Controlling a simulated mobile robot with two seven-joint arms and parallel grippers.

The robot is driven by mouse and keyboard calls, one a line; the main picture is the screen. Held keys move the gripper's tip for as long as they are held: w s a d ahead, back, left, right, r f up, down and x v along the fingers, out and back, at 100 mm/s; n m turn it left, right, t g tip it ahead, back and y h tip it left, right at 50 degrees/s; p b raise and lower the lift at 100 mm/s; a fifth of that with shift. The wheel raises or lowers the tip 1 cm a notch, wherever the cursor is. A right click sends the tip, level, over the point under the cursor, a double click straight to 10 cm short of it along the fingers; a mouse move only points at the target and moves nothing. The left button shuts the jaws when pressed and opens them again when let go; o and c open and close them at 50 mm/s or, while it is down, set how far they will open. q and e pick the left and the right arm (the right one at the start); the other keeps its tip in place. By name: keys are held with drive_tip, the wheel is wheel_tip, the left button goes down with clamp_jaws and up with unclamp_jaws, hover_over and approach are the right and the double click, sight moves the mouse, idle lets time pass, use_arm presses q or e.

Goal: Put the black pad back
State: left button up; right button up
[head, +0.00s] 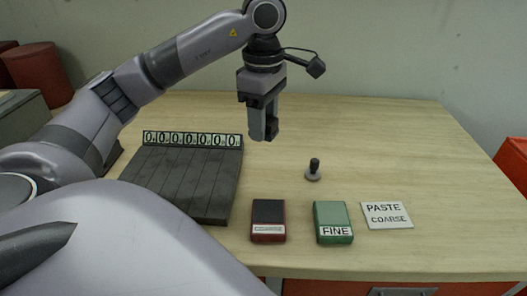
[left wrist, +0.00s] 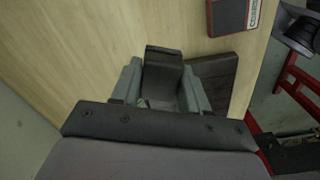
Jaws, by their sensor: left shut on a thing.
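My left gripper (head: 264,132) hangs above the table, behind the row of blocks and to the right of the counter. It is shut on a dark block, which I take to be the black pad (left wrist: 163,62). The pad shows between the two grey fingers in the left wrist view and is hard to tell from the fingers in the head view. The red COARSE block (head: 268,216) with a dark top and the green FINE block (head: 333,218) lie near the front edge. A white PASTE COARSE card (head: 387,215) lies right of them. My right gripper is not in view.
A dark grooved board (head: 184,180) with a row of zero digits (head: 191,139) along its back lies at the left. A small dark-knobbed stamp-like piece (head: 314,170) stands mid-table. The right and back of the table (head: 400,140) are clear.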

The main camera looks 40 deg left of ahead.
use_arm(q)
drive_tip(key=b, duration=0.2)
hover_over(263, 176)
wheel_tip(263, 176, down, 5)
drive_tip(key=shift+f, duration=0.1)
drive_tip(key=shift+f+p, duration=0.3)
drive_tip(key=shift+f, duration=2.5)
drive_tip(key=shift+f, duration=0.15)
drive_tip(key=o, duration=1)
